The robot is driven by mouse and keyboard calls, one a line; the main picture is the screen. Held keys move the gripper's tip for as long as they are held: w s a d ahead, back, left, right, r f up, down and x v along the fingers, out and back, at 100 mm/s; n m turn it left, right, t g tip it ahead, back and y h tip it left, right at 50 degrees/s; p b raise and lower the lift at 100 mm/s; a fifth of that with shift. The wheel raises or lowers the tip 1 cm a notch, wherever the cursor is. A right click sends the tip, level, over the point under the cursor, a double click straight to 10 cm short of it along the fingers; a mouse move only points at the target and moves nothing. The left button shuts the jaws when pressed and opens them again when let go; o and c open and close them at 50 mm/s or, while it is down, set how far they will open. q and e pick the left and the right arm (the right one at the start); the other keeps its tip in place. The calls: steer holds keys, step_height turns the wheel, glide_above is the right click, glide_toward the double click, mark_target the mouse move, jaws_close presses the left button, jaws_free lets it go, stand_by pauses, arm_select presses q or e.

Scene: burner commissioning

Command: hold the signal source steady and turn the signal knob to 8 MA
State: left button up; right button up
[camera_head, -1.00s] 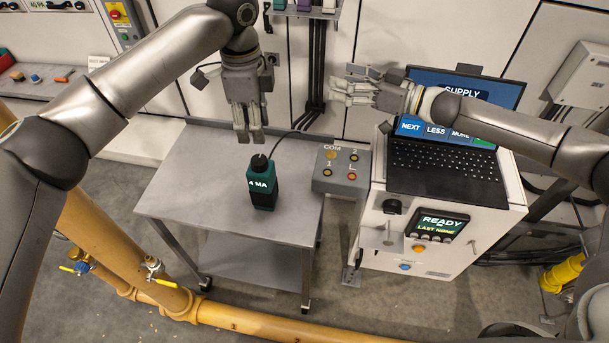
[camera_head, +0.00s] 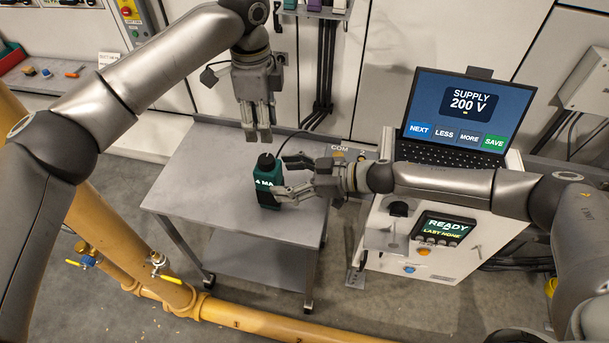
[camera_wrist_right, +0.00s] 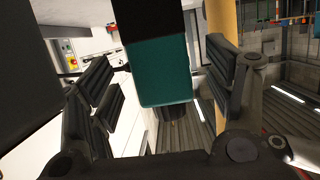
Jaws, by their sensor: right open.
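The signal source (camera_head: 266,184) is a dark green and black box standing upright on the grey table. Its front reads "4 MA", and the black signal knob (camera_head: 265,161) is on its top. My right gripper (camera_head: 280,178) is open, with its fingers reaching in from the right at the box. In the right wrist view the green body of the signal source (camera_wrist_right: 160,72) shows between the two open fingers, with a gap to the right finger. My left gripper (camera_head: 258,138) hangs pointing down just above and behind the knob, apart from it; its finger opening is unclear.
The table (camera_head: 200,170) is otherwise clear to the left. The terminal box with COM and 2 (camera_head: 350,152) is partly hidden by my right gripper. The laptop (camera_head: 468,108) reads SUPPLY 200 V. The cabinet display (camera_head: 441,229) reads READY, LAST NONE. A cable runs behind the source.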

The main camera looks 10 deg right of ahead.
steer(key=x, duration=0.4)
steer(key=shift+w+a+f, duration=0.15)
steer(key=shift+w+a, duration=0.05)
steer(key=shift+a, duration=0.1)
